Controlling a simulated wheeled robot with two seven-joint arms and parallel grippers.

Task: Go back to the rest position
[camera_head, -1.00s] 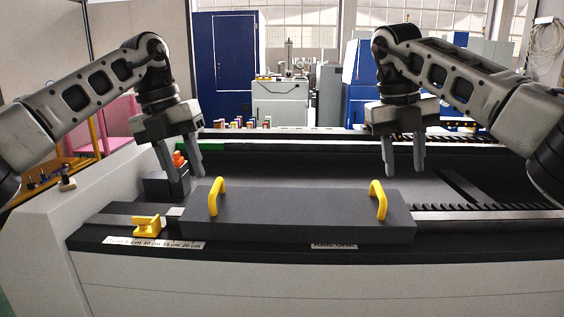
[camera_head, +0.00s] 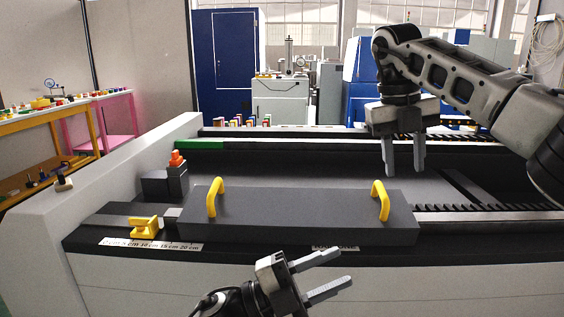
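My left gripper (camera_head: 332,270) is low at the bottom middle, in front of the machine's front edge. Its two fingers point right and are apart with nothing between them. My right gripper (camera_head: 404,156) hangs above the bed behind the right handle, fingers pointing down and apart, empty. A dark grey box-like block (camera_head: 295,218) lies on the rail with two yellow handles, a left one (camera_head: 215,196) and a right one (camera_head: 380,200). Neither gripper touches the block or its handles.
A yellow clamp-like piece (camera_head: 145,227) sits at the rail's left by a ruler strip (camera_head: 150,244). An orange-topped dark post (camera_head: 177,170) stands behind it. A toothed rack (camera_head: 490,206) runs right. A workbench (camera_head: 60,118) with small parts is at far left.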

